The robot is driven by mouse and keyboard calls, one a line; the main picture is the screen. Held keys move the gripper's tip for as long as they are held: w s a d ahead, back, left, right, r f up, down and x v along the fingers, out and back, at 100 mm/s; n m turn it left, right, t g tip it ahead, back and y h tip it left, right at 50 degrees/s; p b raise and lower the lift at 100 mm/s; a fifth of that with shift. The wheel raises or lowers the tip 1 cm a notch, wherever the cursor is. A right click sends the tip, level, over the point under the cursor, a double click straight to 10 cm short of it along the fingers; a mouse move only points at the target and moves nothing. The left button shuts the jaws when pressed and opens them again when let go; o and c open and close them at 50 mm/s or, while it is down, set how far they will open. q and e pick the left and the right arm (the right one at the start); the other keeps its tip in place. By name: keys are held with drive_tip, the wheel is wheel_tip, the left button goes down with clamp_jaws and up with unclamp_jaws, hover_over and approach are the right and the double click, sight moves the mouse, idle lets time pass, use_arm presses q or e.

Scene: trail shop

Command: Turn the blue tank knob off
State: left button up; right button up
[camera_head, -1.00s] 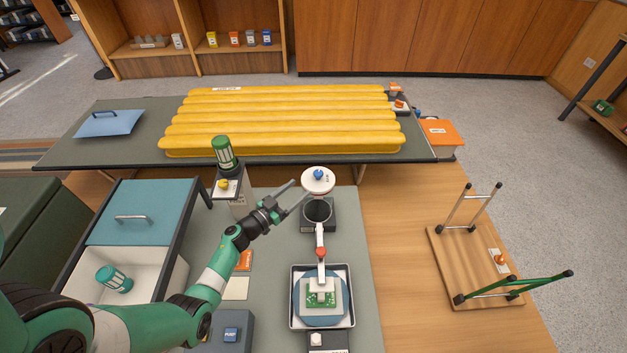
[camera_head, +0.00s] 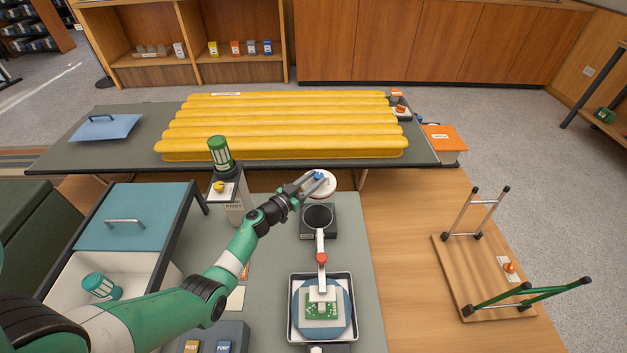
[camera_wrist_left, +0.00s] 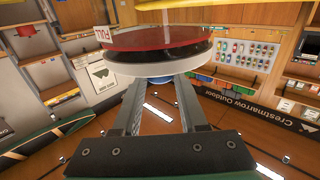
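The blue knob (camera_head: 319,176) sits on a white round tank part (camera_head: 322,191) in the head view. In the wrist view, a bit of blue (camera_wrist_left: 158,79) shows between the far ends of my fingers, under a red-and-white disc (camera_wrist_left: 155,42) with a label reading "FULL". My left gripper (camera_head: 313,181) has its fingertips at the knob, one on each side as far as I can see. The fingers stand apart; whether they touch the knob is hidden. My right gripper is in neither view.
A dark round cup (camera_head: 318,215) and a white arm with a red joint (camera_head: 321,258) stand just in front. A tray (camera_head: 291,318) holds a green board. A post (camera_head: 234,208) with a green-capped canister (camera_head: 220,154) is left. A yellow pad (camera_head: 280,127) lies behind.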

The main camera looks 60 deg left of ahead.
use_arm(q)
clamp_jaws()
drive_tip(key=shift+d, duration=0.1)
drive_tip(key=shift+w+d+r+n+y, duration=0.1)
drive_tip(key=shift+n+y, duration=0.3)
drive_tip(key=shift+y, duration=0.2)
drive_tip(key=shift+d+n+g+y, duration=0.1)
drive_tip(key=shift+n+g+y, duration=0.3)
drive_tip(key=shift+g+y, duration=0.15)
drive_tip(key=shift+w+f+n+y+b, duration=0.2)
drive_tip(key=shift+n+y+b, duration=0.1)
drive_tip(key=shift+y+b, duration=0.15)
drive_tip(key=shift+s+n+g+y, duration=0.1)
drive_tip(key=shift+n+g+y, duration=0.3)
drive_tip(key=shift+g+y, duration=0.15)
drive_tip(key=shift+r, duration=0.1)
